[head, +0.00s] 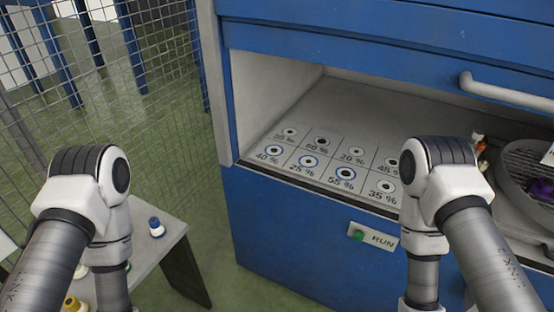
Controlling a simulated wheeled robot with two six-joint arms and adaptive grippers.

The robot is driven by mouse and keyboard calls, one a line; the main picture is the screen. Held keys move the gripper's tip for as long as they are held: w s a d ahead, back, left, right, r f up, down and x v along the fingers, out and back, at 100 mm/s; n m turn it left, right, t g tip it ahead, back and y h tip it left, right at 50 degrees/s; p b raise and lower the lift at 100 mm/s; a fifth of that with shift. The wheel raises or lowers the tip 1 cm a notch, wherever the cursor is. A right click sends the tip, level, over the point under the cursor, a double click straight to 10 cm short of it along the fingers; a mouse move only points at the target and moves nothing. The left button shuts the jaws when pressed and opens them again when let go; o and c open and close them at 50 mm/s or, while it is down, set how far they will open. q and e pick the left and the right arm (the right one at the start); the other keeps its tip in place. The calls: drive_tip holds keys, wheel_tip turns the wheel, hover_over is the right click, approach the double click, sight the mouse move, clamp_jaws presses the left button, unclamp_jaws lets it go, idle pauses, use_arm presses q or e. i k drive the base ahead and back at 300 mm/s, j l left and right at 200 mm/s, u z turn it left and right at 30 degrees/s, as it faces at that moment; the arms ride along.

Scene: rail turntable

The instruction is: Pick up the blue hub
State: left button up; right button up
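A hub with a blue top and a white base (156,228) stands upright near the right edge of a small grey table (170,240) at the lower left. My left arm reaches down over this table, to the left of the hub. My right arm reaches down in front of the cabinet at the right. Both grippers are below the picture edge or hidden behind my arms, so their fingers do not show.
A yellow part (71,303) sits on the table by my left arm. The blue cabinet (285,235) has a recess with percent-marked spots and a green RUN button (359,235). A round turntable (510,185) holds a purple part (543,190). A wire fence (120,110) stands behind.

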sight(158, 230)
drive_tip(key=z, duration=1.2)
drive_tip(key=u, duration=2.1)
drive_tip(key=l, duration=1.1)
drive_tip(key=k+z, duration=0.05)
